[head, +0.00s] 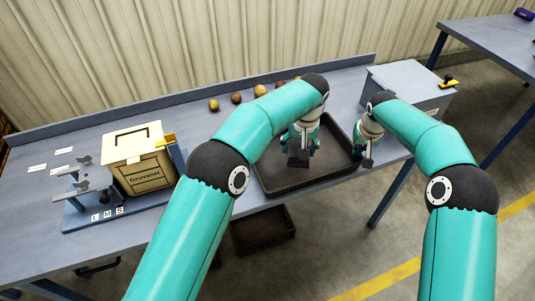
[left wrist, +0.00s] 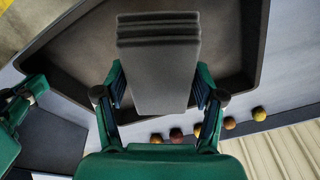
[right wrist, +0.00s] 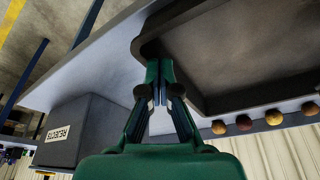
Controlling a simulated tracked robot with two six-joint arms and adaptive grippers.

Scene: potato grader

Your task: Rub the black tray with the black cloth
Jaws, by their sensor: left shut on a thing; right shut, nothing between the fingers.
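The black tray (head: 275,181) lies on the grey bench, with a raised rim and a bare floor; it also shows in the left wrist view (left wrist: 82,68) and the right wrist view (right wrist: 215,55). The black cloth (head: 297,159) looks like a dark grey folded pad. My left gripper (head: 303,148) is shut on it, and the pad (left wrist: 160,75) sticks out between the fingers. The cloth is over the tray's floor; I cannot tell if it touches. My right gripper (head: 368,160) is shut and empty beside the tray's right rim, with its fingertips together (right wrist: 158,78).
Several potatoes (head: 260,90) lie behind the tray. A grey rejects box (right wrist: 80,130) stands at the bench's right end. A wooden Gruvanet box (head: 150,178) sits on a blue stand at left. A dark crate (head: 262,234) is below the bench's front edge.

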